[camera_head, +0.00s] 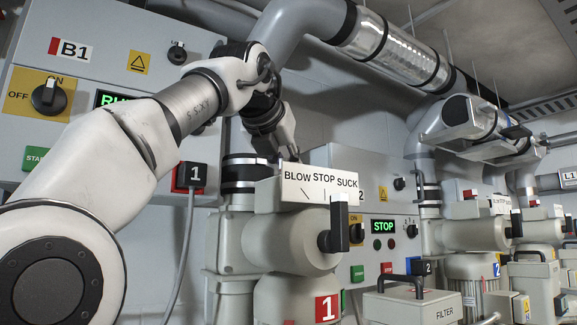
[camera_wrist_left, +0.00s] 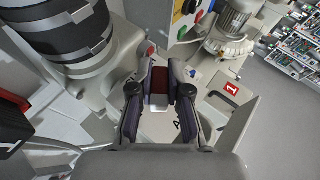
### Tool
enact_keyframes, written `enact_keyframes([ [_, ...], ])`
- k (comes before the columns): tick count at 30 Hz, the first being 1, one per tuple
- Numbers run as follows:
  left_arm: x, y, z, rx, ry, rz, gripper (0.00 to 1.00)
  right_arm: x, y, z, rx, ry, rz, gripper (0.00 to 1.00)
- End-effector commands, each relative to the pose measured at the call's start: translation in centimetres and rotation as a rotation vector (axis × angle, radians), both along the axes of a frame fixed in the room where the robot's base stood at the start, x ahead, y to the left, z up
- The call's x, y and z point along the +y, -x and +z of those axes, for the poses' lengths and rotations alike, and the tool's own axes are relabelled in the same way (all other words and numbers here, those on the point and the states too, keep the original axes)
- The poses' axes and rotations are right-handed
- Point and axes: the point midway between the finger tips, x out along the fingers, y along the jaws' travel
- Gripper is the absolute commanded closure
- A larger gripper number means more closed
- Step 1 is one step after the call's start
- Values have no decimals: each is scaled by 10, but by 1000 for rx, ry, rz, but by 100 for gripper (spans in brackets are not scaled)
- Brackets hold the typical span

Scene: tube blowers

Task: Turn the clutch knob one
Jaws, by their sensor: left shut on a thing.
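My left arm comes in from the left in the head view. Its gripper (camera_head: 281,140) points down behind the "BLOW STOP SUCK" sign (camera_head: 320,186) of blower 1, so its fingertips are partly hidden. In the left wrist view the two fingers (camera_wrist_left: 160,92) are closed around a small dark red piece (camera_wrist_left: 160,79); a white part shows just below it. I take this piece for the clutch knob, but its outline is mostly hidden. A black upright handle (camera_head: 339,222) sticks out of blower 1 under the sign, apart from the gripper.
Control cabinet B1 (camera_head: 65,120) stands at the left, with a black switch (camera_head: 48,96) and a green display partly behind my arm. A thick grey pipe (camera_head: 290,25) arches overhead. A second cabinet with a "STOP" display (camera_head: 384,227) and a filter box (camera_head: 411,306) are at the right.

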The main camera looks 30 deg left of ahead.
Motion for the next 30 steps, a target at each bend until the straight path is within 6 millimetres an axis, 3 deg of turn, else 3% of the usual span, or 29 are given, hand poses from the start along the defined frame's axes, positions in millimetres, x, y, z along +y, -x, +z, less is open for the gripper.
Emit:
enact_keyframes([
  [10, 0, 1, 1, -3, 0, -2, 100, 0, 0, 0, 0, 0, 0, 60],
  [12, 0, 1, 1, -3, 0, -2, 66, 0, 0, 0, 0, 0, 0, 60],
  [13, 0, 1, 1, -2, 0, -2, 58, 0, 0, 0, 0, 0, 0, 60],
  [30, -2, 0, 2, 2, -2, 42, 58, 0, 0, 4, 0, 0, 0, 60],
])
